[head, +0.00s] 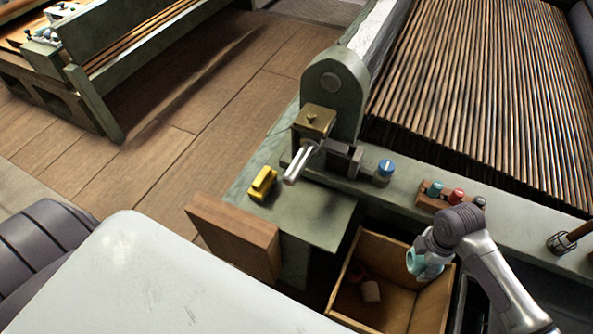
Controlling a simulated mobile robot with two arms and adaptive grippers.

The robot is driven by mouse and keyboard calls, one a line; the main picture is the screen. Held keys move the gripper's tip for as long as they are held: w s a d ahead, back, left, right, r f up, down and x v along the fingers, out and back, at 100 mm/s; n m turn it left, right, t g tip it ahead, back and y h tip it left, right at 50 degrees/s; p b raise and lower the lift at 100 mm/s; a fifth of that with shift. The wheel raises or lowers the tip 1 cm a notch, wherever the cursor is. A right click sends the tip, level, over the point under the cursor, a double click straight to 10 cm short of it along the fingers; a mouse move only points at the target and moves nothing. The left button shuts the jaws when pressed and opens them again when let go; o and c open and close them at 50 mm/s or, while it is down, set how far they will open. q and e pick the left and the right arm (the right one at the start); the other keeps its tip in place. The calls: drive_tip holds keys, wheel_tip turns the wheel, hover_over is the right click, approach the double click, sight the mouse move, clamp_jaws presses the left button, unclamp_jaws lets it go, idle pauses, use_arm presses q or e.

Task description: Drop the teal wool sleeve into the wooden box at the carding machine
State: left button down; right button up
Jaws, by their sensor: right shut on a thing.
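The teal wool sleeve (413,262) shows as a short, hollow teal piece at the end of my right arm. My right gripper (424,262) is shut on it. The sleeve is over the right part of the wooden box (345,283), within its outline in the picture. Its exact height above the box floor is hard to tell. The box is open at the top and stands beside the green carding machine (318,222). My right arm hides part of the box's right rim. My left gripper is not in view.
A yellow block (263,184), a blue-topped jar (385,170) and a small rack with teal, red and dark pieces (432,203) sit on the machine's ledge. A brown wooden panel (235,240) stands left of the box. Slatted rollers (480,90) fill the back right.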

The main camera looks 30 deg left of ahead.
drive_tip(key=f+n, duration=0.2)
drive_tip(key=s+f+n, duration=0.1)
drive_tip(key=f+n, duration=0.1)
drive_tip(key=f, duration=0.1)
drive_tip(key=shift+s+a+f+b, duration=0.15)
drive_tip(key=shift+a+f+b, duration=0.05)
drive_tip(key=shift+f+b, duration=0.1)
wheel_tip(320, 180, down, 6)
drive_tip(key=b, duration=0.6)
drive_tip(key=shift+f+n, duration=0.25)
drive_tip(key=shift+n, duration=0.05)
drive_tip(key=o, duration=0.9)
drive_tip(key=shift+s, duration=0.1)
drive_tip(key=shift+o, duration=0.2)
drive_tip(key=shift+r, duration=0.1)
